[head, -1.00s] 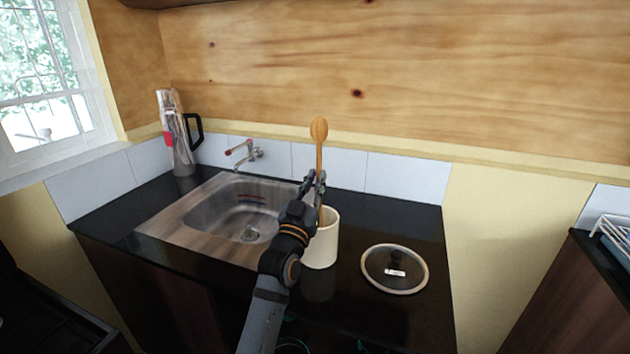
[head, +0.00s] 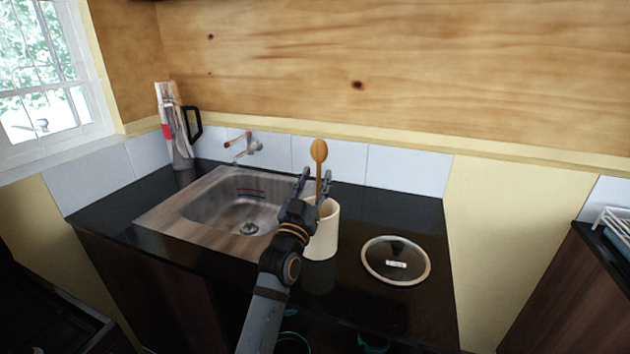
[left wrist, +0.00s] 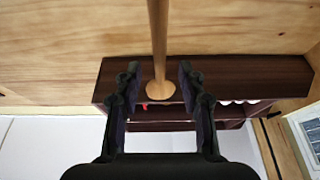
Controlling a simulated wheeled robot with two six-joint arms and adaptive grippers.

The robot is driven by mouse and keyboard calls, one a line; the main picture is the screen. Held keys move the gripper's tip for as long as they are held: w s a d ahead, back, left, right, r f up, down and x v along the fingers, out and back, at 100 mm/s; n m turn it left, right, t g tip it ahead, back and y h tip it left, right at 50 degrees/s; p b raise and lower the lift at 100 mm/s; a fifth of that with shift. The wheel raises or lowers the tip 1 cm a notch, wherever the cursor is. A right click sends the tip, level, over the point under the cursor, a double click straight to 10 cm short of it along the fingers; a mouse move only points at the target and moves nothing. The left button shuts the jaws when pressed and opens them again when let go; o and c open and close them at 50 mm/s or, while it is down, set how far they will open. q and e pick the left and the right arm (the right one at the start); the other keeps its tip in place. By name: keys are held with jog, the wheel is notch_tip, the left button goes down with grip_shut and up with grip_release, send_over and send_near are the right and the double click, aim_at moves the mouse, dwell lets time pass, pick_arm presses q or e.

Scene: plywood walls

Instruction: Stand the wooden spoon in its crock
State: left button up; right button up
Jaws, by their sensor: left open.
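The wooden spoon (head: 319,152) stands nearly upright, bowl end up, with its handle going down into the cream crock (head: 324,240). The handle's lower end is hidden by the crock wall and my gripper. My left gripper (head: 316,175) is open just above the crock's rim, its two fingers apart on either side of the handle. In the left wrist view the spoon (left wrist: 158,45) runs between the spread fingers, with clear gaps to both. My right gripper is not in view.
A glass lid (head: 395,261) lies on the dark counter (head: 395,215) right of the crock. The sink (head: 225,208) with its tap (head: 246,147) is to the left. A jug-like item with a black handle (head: 175,130) stands in the back corner.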

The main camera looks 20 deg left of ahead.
pick_arm(q)
jog(key=shift+s+f, duration=0.25)
jog(key=shift+s, duration=0.05)
jog(key=v, duration=1.1)
jog(key=shift+s, duration=0.15)
dwell(0.4)
